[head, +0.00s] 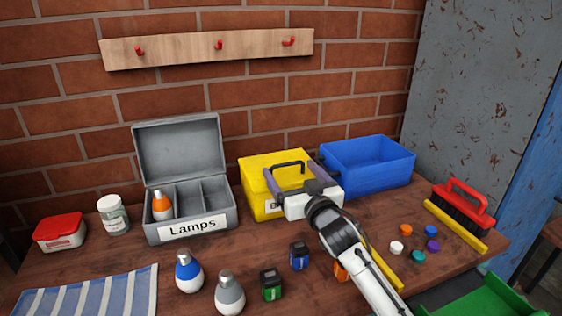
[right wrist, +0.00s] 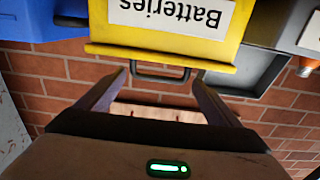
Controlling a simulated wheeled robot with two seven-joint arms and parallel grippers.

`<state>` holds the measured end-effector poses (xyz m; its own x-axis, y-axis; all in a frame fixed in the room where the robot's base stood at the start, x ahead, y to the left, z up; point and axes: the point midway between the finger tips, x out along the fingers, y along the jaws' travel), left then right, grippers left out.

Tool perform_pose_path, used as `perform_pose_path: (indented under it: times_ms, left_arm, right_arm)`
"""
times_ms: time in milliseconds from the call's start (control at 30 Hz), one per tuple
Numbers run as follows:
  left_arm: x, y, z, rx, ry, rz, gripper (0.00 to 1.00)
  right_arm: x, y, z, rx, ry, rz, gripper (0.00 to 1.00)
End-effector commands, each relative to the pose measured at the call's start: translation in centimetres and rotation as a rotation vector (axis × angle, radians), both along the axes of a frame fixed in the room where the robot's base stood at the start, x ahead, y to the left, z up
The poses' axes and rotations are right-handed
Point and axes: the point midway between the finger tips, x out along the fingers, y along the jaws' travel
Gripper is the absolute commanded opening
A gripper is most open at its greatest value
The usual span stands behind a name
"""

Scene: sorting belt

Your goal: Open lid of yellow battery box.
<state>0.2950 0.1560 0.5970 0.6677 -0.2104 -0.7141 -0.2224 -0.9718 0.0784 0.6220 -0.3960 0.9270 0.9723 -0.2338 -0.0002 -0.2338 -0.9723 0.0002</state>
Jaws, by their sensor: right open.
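The yellow battery box (head: 258,170) stands at the back middle of the table with its lid shut. Its label, reading "Batteries" (right wrist: 170,14), shows in the right wrist view, upside down. A dark handle (head: 287,164) rises from the lid; it also shows in the right wrist view (right wrist: 160,77). My right gripper (head: 293,172) is open in front of the box, partly hiding its front and label. Its two fingers (right wrist: 160,78) point toward the lid, one on each side of the handle; I see no clear contact. My left gripper is out of view.
A grey lamp box (head: 190,205) with its lid up stands left of the yellow box, and a blue bin (head: 368,165) to the right. Lamps (head: 189,272), small batteries (head: 271,285), coloured caps (head: 418,256) and a red brush (head: 466,203) lie around the table.

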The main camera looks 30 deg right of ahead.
Motion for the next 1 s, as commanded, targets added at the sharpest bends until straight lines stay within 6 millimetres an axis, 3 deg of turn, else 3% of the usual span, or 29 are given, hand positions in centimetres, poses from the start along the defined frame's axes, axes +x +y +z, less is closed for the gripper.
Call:
perform_pose_path:
  times_ms: [100,333,500,800,1000]
  left_arm:
    - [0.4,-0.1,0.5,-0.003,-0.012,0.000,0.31]
    - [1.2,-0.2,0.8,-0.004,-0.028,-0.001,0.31]
    - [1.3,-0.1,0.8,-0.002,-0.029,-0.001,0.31]
    - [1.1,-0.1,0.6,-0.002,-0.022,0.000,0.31]
    - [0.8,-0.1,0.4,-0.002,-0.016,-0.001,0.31]
  right_arm:
    - [2.8,-0.7,0.3,-0.001,-0.003,-0.001,0.86]
    - [6.1,-1.5,0.2,0.000,-0.001,0.000,0.86]
    - [7.1,-1.7,0.1,-0.001,0.000,0.000,0.86]
    - [7.3,-1.7,0.1,0.000,0.000,0.000,0.86]
    - [7.3,-1.7,0.1,0.000,0.000,0.001,0.54]
